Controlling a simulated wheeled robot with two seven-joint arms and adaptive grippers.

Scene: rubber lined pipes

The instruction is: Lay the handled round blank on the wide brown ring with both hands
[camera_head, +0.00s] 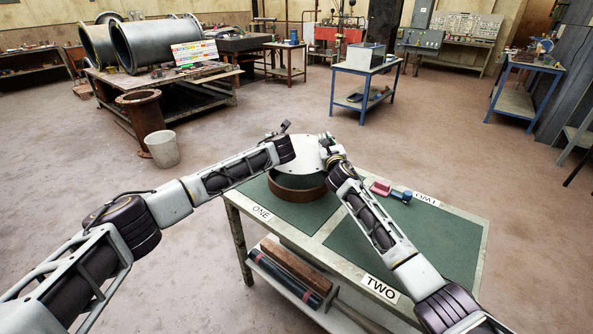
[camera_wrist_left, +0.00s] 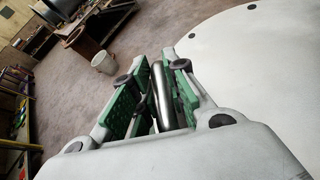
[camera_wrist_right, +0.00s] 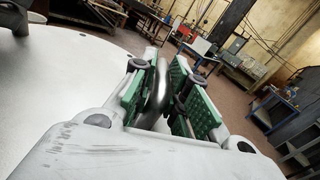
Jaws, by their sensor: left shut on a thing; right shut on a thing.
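The round blank (camera_head: 302,155) is a pale flat disc with handles at its edge. It appears above the far part of the wide brown ring (camera_head: 297,193), whose dark inside shows below the disc's near edge. I cannot tell whether they touch. The ring stands on the green mat in area ONE. My left gripper (camera_head: 286,127) is shut on a metal handle (camera_wrist_left: 158,92) at the disc's left side. My right gripper (camera_head: 330,143) is shut on the other handle (camera_wrist_right: 155,92) at its right side. The disc's face also fills part of both wrist views.
The table (camera_head: 465,212) has a second green area marked TWO, mostly bare under my right arm. A red object (camera_head: 380,188) and a blue object (camera_head: 402,195) lie near its far edge. The lower shelf (camera_head: 290,284) holds dark and brown bars. A white bucket (camera_head: 163,149) stands on the floor.

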